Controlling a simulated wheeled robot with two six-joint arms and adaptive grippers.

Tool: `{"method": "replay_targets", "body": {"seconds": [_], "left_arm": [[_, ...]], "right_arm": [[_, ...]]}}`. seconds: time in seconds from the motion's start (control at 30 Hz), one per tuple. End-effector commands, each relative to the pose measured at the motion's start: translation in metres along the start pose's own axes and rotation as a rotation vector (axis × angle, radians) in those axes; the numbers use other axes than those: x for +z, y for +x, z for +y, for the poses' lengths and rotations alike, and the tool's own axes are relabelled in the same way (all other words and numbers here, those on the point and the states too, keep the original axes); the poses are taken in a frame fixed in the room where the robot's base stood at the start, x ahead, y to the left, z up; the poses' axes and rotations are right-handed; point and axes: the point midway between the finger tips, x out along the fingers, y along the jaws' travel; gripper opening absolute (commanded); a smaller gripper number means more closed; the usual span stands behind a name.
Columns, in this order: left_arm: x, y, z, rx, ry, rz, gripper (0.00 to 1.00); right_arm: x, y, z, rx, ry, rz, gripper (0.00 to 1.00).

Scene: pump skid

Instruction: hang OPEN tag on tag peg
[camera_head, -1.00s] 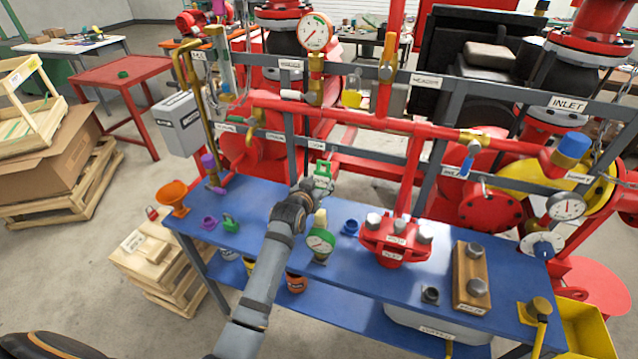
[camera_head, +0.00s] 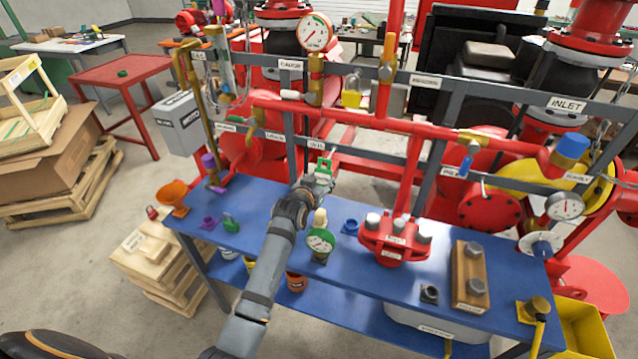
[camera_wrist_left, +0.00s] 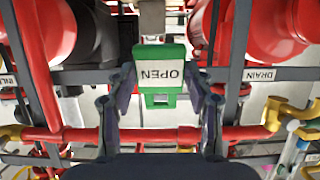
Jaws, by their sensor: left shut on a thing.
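The green OPEN tag (camera_head: 323,166) is held up in front of the grey frame, above the back edge of the blue bench. My left gripper (camera_head: 318,183) is shut on it. In the left wrist view the tag (camera_wrist_left: 160,72) sits between the two fingers, its white label facing the camera and the lettering upside down. I cannot pick out the tag peg; the tag and gripper may hide it. A grey upright part (camera_wrist_left: 151,20) shows just beyond the tag in the wrist view. My right gripper is not in view.
Red pipe (camera_head: 350,122) and grey rails (camera_head: 440,83) run behind the gripper. A brass pipe (camera_head: 199,110) rises at the left.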

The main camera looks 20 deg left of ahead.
Motion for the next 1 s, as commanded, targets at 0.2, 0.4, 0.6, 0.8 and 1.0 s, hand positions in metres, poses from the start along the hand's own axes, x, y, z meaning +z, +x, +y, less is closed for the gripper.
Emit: {"method": "replay_targets", "body": {"seconds": [0.2, 0.4, 0.6, 0.8, 1.0], "left_arm": [[-0.001, 0.0, 0.0, 0.0, 0.0, 0.001, 0.21], [0.0, 0.0, 0.0, 0.0, 0.0, 0.001, 0.21], [-0.001, 0.005, 0.0, 0.0, 0.0, 0.001, 0.21], [-0.003, 0.013, 0.0, 0.0, 0.0, 0.001, 0.21], [-0.005, 0.021, 0.0, 0.0, 0.0, 0.001, 0.21]], "right_arm": [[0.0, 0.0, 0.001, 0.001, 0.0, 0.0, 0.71], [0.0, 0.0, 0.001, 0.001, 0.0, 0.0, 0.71], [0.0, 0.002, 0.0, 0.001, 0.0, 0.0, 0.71], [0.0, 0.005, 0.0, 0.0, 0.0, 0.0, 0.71], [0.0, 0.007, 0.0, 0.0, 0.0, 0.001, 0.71]]}}
